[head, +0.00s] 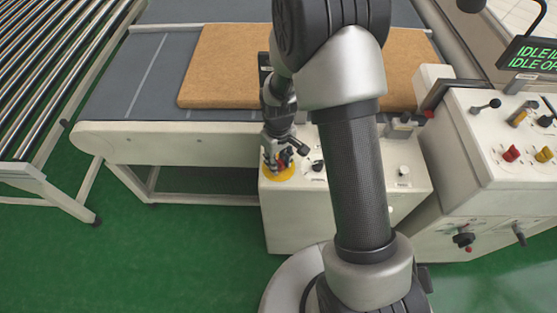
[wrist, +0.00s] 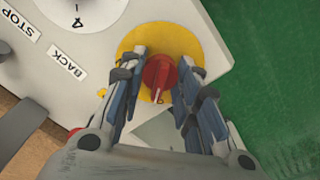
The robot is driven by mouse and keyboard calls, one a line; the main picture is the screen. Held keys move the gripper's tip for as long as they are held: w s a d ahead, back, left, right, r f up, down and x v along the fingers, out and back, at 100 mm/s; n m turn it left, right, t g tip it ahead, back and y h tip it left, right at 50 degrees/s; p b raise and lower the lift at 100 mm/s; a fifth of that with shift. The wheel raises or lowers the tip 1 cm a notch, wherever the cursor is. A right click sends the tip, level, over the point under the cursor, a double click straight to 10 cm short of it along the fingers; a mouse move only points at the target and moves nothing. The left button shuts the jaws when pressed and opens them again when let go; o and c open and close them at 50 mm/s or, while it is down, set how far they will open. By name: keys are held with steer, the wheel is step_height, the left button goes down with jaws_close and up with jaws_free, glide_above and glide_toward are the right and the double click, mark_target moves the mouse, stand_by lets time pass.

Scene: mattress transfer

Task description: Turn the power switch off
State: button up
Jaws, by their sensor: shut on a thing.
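The power switch is a red rotary knob (wrist: 160,74) on a round yellow plate (wrist: 165,35) on the white control box. In the head view the yellow plate (head: 289,174) sits at the left end of the box top, and the knob is mostly hidden by my gripper (head: 279,152). In the wrist view the two fingers of my gripper (wrist: 161,65) stand on either side of the red knob, shut on it. The knob's pale pointer mark faces toward the bottom of the wrist view.
A white dial (wrist: 85,8) and STOP and BACK labels (wrist: 67,63) lie beside the plate. A brown mattress (head: 222,62) rests on the conveyor (head: 120,95) behind. A console (head: 500,150) with levers and a green-lettered display (head: 535,58) stands at right. Green floor is open in front.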

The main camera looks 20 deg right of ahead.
mark_target(279, 161)
steer(key=shift+n, duration=0.6)
steer(key=o, duration=1.1)
step_height(279, 161, up, 12)
stand_by(0.6)
